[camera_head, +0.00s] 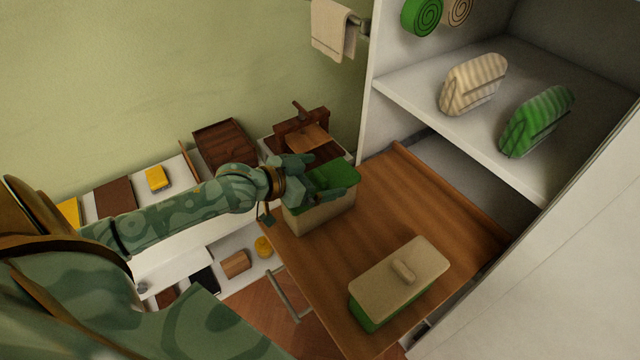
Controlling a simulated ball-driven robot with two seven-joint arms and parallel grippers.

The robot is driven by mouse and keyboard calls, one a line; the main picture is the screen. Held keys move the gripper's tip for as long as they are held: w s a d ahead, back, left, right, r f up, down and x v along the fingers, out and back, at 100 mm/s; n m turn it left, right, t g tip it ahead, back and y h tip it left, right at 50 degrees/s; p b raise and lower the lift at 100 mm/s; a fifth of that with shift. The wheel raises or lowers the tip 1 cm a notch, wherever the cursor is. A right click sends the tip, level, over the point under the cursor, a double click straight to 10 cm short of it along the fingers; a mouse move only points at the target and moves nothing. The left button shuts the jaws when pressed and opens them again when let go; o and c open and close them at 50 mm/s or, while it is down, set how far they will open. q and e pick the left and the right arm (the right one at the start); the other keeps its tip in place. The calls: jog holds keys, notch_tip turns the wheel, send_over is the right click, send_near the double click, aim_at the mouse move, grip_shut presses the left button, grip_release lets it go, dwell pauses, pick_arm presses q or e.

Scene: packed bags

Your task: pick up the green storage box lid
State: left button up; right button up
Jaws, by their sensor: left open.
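The green storage box lid (343,172) sits on a beige box (322,214) at the left edge of the wooden surface. My left arm reaches in from the left. My left gripper (318,176) is open at the lid, over its left part, and hides some of it. Whether the fingers touch the lid, I cannot tell. A second box, green (370,317) with a beige lid (402,277) and a knob handle, stands nearer the front of the same surface. My right gripper is not in view.
The wooden surface (430,210) is bare between the boxes. A white cabinet shelf (450,120) above holds a beige striped bag (473,84) and a green striped bag (537,121). A low white unit (180,240) with small items stands at the left.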

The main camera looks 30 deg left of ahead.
pick_arm(q)
jog(key=shift+x, duration=0.85)
jog(key=shift+w+f, duration=0.2)
jog(key=shift+w, duration=0.05)
jog(key=shift+s+r, duration=0.1)
jog(key=shift+c, duration=0.9)
jog(key=c, duration=0.9)
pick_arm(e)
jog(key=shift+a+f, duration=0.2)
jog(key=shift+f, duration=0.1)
